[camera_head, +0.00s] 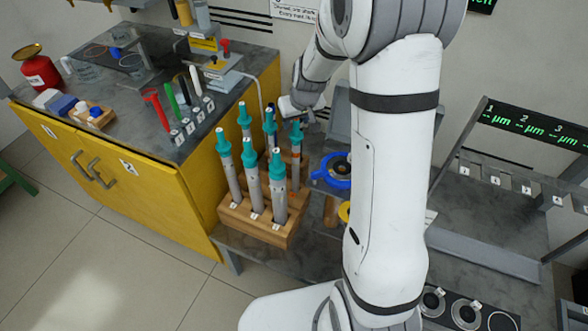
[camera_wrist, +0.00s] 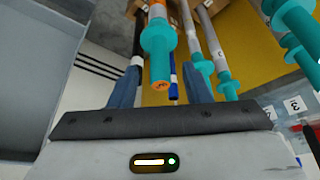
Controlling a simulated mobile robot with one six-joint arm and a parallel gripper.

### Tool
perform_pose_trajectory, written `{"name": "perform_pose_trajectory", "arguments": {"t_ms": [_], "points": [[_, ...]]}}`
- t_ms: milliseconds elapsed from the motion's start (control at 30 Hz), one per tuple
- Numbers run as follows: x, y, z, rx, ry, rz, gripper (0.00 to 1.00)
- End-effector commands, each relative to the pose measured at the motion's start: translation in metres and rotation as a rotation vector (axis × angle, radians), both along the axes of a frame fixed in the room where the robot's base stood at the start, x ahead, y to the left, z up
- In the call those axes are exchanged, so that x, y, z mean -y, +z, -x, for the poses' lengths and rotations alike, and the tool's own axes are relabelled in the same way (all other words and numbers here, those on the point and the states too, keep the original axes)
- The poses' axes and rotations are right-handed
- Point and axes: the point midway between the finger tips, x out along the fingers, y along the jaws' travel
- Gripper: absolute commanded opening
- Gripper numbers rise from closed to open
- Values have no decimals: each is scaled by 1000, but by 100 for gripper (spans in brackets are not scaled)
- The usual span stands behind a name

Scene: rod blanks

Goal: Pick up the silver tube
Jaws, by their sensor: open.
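Several upright tubes with teal caps stand in a wooden rack (camera_head: 235,222). Silver-grey ones include the front right tube (camera_head: 278,190), the front middle tube (camera_head: 251,180) and the left tube (camera_head: 230,172). A copper-brown tube (camera_head: 296,165) stands at the back right. My gripper (camera_head: 297,108) is beside the caps at the rack's back right, its fingers hardly visible there. In the wrist view my gripper (camera_wrist: 160,88) is open, with a teal cap (camera_wrist: 158,45) with an orange end between or just beyond its fingers.
A yellow cabinet (camera_head: 110,185) stands left of the rack, with red, green and black tools on its grey top. A blue ring-shaped item (camera_head: 333,172) lies right of the rack. A grey shelf with a green display (camera_head: 530,125) is at the right. The floor in front is clear.

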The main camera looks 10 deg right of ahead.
Motion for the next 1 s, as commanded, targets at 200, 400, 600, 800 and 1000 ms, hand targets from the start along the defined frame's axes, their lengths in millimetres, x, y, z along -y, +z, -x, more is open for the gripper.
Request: {"name": "perform_pose_trajectory", "arguments": {"t_ms": [200,400,600,800,1000], "points": [[-2,-25,-8,-2,0,0,44],[-2,-26,-9,0,1,0,44],[-2,-26,-9,0,1,0,32],[-3,-26,-8,0,1,0,16],[-3,-26,-8,0,2,0,0]]}}
